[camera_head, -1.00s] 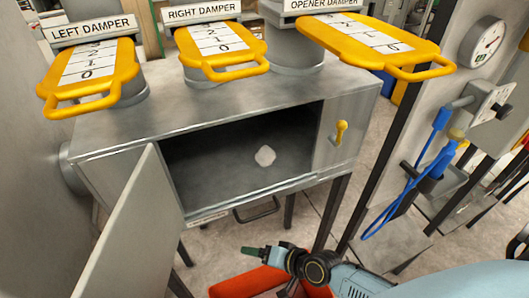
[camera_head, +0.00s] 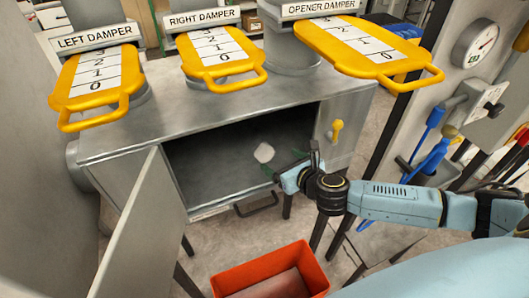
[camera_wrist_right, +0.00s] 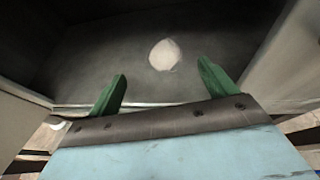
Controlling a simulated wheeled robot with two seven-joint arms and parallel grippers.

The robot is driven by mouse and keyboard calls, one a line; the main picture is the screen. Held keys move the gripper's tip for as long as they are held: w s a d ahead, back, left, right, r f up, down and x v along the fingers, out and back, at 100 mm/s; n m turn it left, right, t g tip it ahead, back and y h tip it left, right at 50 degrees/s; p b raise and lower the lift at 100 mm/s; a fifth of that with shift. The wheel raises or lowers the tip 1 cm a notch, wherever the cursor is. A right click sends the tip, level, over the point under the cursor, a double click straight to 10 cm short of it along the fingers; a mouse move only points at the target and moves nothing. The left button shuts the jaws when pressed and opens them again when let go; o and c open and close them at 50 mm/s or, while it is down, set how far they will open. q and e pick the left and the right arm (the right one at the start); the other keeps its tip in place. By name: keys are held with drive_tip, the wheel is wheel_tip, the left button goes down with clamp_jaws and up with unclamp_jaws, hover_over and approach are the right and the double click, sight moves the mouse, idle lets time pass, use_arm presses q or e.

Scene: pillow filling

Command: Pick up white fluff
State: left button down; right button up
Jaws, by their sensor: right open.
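The white fluff (camera_head: 264,152) is a small pale clump lying on the floor inside the open grey metal cabinet (camera_head: 350,105). It also shows in the right wrist view (camera_wrist_right: 165,55), ahead of and roughly between the fingertips. My right gripper (camera_head: 289,160) is at the cabinet's opening, just right of the fluff in the head view. In the wrist view its two green fingers (camera_wrist_right: 160,84) are apart with nothing between them, short of the fluff. My left gripper is not in view.
The cabinet door (camera_head: 130,235) hangs open at the left. A yellow-handled knob (camera_head: 336,128) sits right of the opening. Yellow damper plates (camera_head: 98,75) stand on top. An orange bin (camera_head: 270,270) is on the floor below. Blue-handled tools (camera_head: 430,135) hang at the right.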

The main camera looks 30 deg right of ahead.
sight(262, 148)
drive_tip(key=shift+w+d+f, duration=0.15)
drive_tip(key=shift+w, duration=0.15)
drive_tip(key=x, duration=0.7)
drive_tip(key=shift+w+f, duration=0.2)
drive_tip(key=shift+b+x, duration=0.6)
drive_tip(key=shift+x, duration=2)
drive_tip(key=shift+s+f, duration=0.1)
drive_tip(key=shift+f, duration=0.1)
drive_tip(key=c, duration=1)
